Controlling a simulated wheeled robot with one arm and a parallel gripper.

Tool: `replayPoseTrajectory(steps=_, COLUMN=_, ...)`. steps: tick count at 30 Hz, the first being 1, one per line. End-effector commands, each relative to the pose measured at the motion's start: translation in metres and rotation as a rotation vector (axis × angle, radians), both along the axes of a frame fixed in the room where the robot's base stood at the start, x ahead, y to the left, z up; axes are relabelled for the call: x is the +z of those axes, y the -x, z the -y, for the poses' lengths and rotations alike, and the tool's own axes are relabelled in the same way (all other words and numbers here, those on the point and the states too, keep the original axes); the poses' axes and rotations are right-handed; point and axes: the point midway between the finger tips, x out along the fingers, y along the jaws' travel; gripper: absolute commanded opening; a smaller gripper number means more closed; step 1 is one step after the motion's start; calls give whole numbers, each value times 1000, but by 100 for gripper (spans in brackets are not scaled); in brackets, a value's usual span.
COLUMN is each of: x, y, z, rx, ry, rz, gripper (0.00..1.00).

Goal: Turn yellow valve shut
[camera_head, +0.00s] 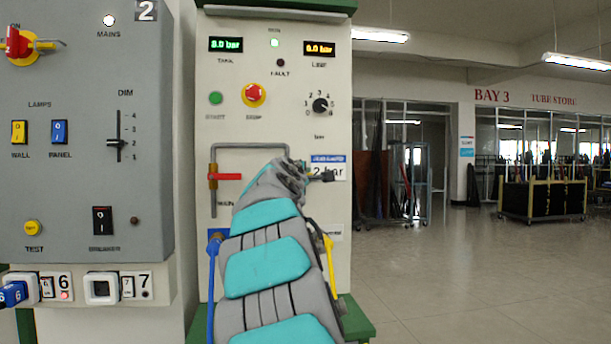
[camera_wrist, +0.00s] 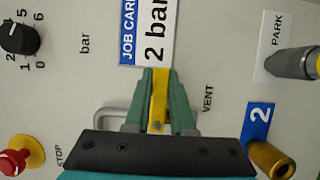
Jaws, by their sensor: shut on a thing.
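The yellow valve's lever (camera_wrist: 158,112) shows in the wrist view between the green fingers of my gripper (camera_wrist: 158,82), beside the VENT label. My gripper is shut on it. The lever points along the fingers, toward the job card.
A red-handled valve (camera_head: 228,177) on a pipe is left of my arm. Blue (camera_head: 212,265) and yellow (camera_head: 330,262) hoses hang beside the arm. The pressure knob (camera_head: 320,105) and stop button (camera_head: 254,95) are above. A grey switch panel (camera_head: 75,190) stands left. The floor at right is open.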

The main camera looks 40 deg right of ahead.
Motion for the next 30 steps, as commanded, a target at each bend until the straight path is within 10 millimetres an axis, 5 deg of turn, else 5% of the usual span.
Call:
replayPoseTrajectory(steps=13, x=-2, y=1, z=2, rx=-3, ry=-11, rz=3, gripper=0)
replayPoseTrajectory(steps=14, x=-2, y=1, z=2, rx=-3, ry=-11, rz=3, gripper=26)
replayPoseTrajectory(steps=21, x=-1, y=0, z=1, rx=-2, ry=-9, rz=4, gripper=52)
replayPoseTrajectory(steps=30, x=-1, y=0, z=0, rx=-1, ry=-7, rz=3, gripper=52)
